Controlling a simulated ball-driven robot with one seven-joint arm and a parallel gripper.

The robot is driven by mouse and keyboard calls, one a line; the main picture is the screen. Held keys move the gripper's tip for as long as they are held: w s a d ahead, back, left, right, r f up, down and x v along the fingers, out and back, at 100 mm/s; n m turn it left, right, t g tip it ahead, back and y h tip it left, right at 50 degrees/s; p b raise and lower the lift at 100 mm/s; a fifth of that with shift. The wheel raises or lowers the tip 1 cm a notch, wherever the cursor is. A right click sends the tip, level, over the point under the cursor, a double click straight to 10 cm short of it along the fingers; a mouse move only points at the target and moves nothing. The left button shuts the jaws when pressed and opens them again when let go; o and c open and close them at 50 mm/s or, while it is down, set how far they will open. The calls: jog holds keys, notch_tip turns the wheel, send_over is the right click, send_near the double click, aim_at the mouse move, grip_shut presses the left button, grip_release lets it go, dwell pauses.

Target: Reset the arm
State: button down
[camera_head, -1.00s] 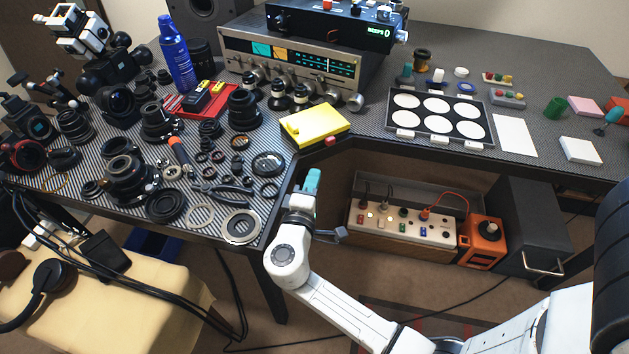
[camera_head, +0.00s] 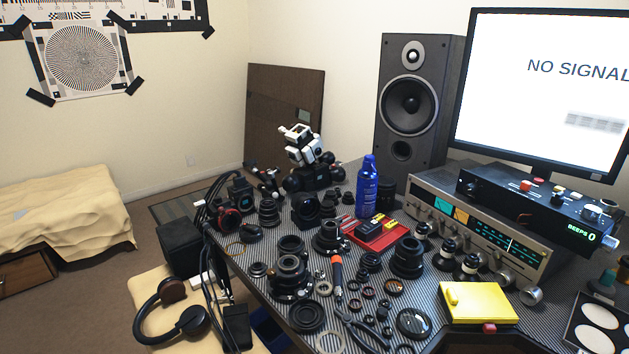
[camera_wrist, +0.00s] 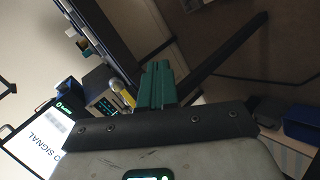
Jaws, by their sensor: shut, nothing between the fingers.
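My gripper (camera_wrist: 155,84) shows in the wrist view, its teal fingers pressed together with nothing between them. Behind them the wrist view is turned on its side, with the dark table edge (camera_wrist: 110,45) running past at the upper left and the lit monitor (camera_wrist: 40,145) at the lower left. The fingers look apart from the table. In the head view my arm and gripper are out of sight.
The striped table (camera_head: 262,268) is crowded with lens parts, pliers (camera_head: 360,325), a blue spray can (camera_head: 367,190) and a yellow box (camera_head: 478,302). A radio receiver (camera_head: 480,235) and a speaker (camera_head: 412,105) stand behind. Headphones (camera_head: 172,330) lie at the lower left.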

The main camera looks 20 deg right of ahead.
jog(key=s+a+y+p, duration=0.2)
jog(key=s+a+y, duration=0.2)
jog(key=a, duration=0.3)
jog(key=s+a+r+y+p, duration=0.1)
jog(key=s+a+y+p, duration=0.1)
jog(key=s+a+y, duration=0.2)
jog(key=a+y, duration=0.2)
jog(key=a, duration=0.1)
jog(key=shift+a+r+n+g+y, duration=0.25)
jog(key=shift+a+n+g+y, duration=0.05)
jog(key=shift+a+n+g, duration=0.1)
